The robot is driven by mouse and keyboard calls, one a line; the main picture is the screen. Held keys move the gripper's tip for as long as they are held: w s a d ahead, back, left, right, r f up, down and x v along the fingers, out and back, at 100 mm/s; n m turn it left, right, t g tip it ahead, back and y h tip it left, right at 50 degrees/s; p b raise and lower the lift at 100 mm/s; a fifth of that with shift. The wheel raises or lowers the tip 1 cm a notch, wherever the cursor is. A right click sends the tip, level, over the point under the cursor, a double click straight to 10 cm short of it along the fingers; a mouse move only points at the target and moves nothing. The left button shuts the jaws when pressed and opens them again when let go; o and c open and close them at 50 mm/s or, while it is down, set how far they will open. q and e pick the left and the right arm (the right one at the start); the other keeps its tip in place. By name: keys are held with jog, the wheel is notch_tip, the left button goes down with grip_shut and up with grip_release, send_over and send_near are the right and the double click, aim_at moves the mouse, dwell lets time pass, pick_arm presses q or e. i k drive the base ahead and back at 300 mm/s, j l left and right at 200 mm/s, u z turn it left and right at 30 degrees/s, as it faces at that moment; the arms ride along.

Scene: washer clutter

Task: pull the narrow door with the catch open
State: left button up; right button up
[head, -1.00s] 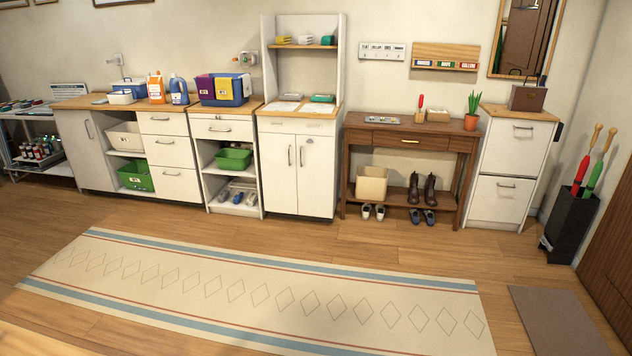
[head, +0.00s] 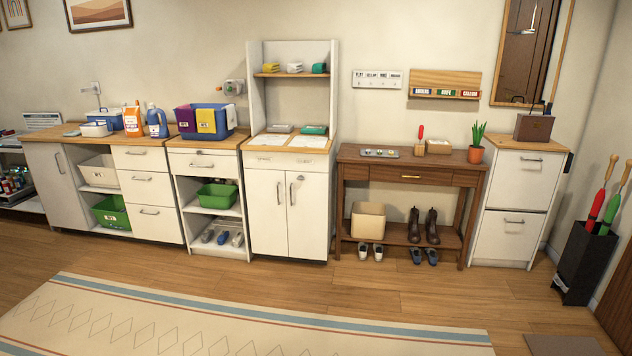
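A white cabinet with two narrow doors stands in the middle of the wall row. Its left door (head: 267,220) and right door (head: 309,225) are both shut, each with a short upright handle. A small round fitting (head: 300,177) sits near the top of the right door; it may be the catch, but it is too small to tell. A plain white door (head: 55,190) with an upright handle shuts the cabinet at the far left. Neither of my grippers is in view.
A cream patterned rug (head: 200,325) lies on the open wood floor before the cabinets. A brown console table (head: 410,177) stands right of the two-door cabinet, with boots and shoes beneath. A black umbrella stand (head: 583,262) is at the right. Open shelves hold a green bin (head: 217,195).

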aim_at(307, 199)
jog(key=i+u, duration=0.15)
jog(key=i, duration=1.55)
